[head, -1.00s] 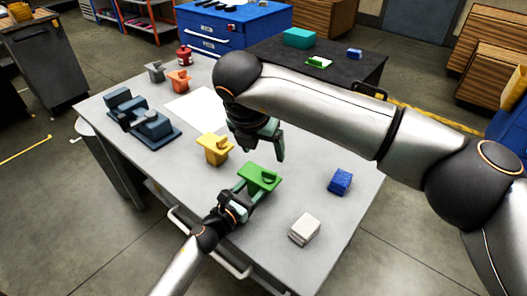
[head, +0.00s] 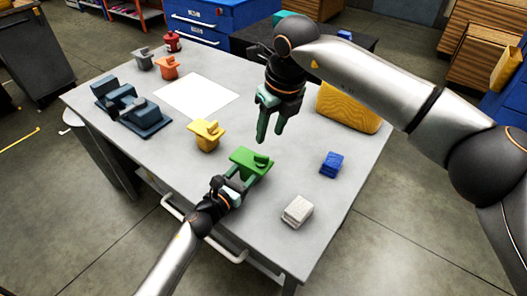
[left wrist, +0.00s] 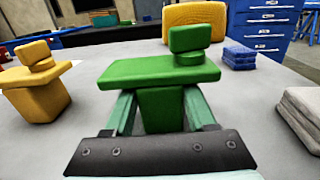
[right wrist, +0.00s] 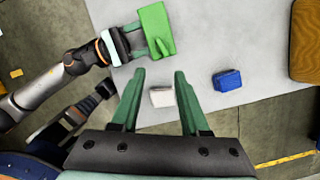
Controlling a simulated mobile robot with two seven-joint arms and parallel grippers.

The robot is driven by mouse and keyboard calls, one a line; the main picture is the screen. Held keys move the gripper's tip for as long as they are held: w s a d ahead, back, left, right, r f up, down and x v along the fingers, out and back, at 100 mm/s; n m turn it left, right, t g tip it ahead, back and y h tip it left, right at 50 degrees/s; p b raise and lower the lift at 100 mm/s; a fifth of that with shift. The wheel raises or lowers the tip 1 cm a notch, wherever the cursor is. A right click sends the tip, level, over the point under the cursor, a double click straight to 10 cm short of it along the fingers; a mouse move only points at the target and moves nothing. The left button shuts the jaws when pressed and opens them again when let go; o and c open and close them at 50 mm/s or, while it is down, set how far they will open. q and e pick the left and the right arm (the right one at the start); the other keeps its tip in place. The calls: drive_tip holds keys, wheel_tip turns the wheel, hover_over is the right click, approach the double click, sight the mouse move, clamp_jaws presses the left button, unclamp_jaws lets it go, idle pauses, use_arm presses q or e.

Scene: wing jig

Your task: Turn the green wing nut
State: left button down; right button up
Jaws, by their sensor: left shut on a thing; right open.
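The green wing nut (head: 256,158) is a small upright tab on a green fixture (head: 243,164) with a flat plate top. In the left wrist view the wing nut (left wrist: 190,42) stands on a short round collar towards the plate's right side. My left gripper (left wrist: 162,112) is shut on the fixture's narrower base, under the plate. My right gripper (head: 263,135) is open and empty, pointing down, above and behind the fixture. In the right wrist view the green fixture (right wrist: 154,28) lies beyond the fingertips, with nothing between the fingers touching them.
A yellow fixture (head: 206,135) stands left of the green one. A blue block (head: 331,164) and a white block (head: 297,211) lie to the right. A large ochre block (head: 347,107) is at the back right. A dark blue jig (head: 136,112) and white sheet (head: 197,96) occupy the left.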

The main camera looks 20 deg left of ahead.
sight(262, 156)
drive_tip(key=f+n, duration=0.2)
drive_tip(key=f, duration=0.1)
drive_tip(key=w+a+f+n+y, duration=0.1)
drive_tip(key=f+n, duration=0.2)
drive_tip(key=f, duration=0.1)
drive_tip(key=w+a+f+n+g+y, duration=0.1)
drive_tip(key=f+n, duration=0.1)
drive_tip(key=f, duration=0.1)
drive_tip(key=shift+w+a+f, duration=0.15)
drive_tip(key=shift+w+f, duration=0.1)
idle(0.4)
clamp_jaws()
idle(0.5)
